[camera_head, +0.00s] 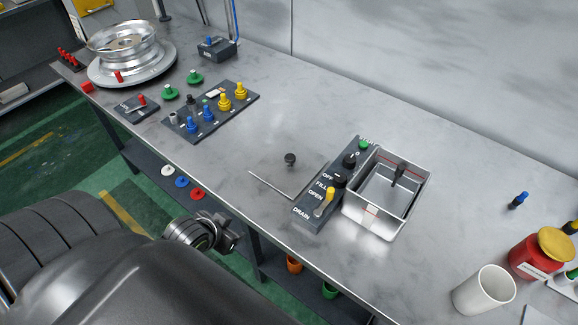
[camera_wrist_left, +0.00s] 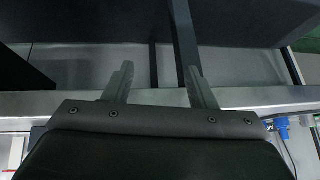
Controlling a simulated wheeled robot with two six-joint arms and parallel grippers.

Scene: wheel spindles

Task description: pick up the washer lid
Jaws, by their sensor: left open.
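The washer lid (camera_head: 285,182) is a thin flat metal plate with a black knob (camera_head: 290,159). It lies on the grey bench, left of the washer's control panel. The washer (camera_head: 372,218) is an open square metal basin, with a dark-handled item (camera_head: 399,172) inside it. My left gripper (camera_head: 232,240) is at the bench's front edge, in front and to the left of the lid, apart from it. In the left wrist view its two fingers (camera_wrist_left: 160,75) are spread with nothing between them. The lid cannot be made out there. My right gripper is out of view.
A white cup (camera_head: 484,290) and red jar (camera_head: 538,255) stand at the right. A fixture board (camera_head: 211,112) and wheel rim (camera_head: 124,42) are at the left. The bench around the lid is clear.

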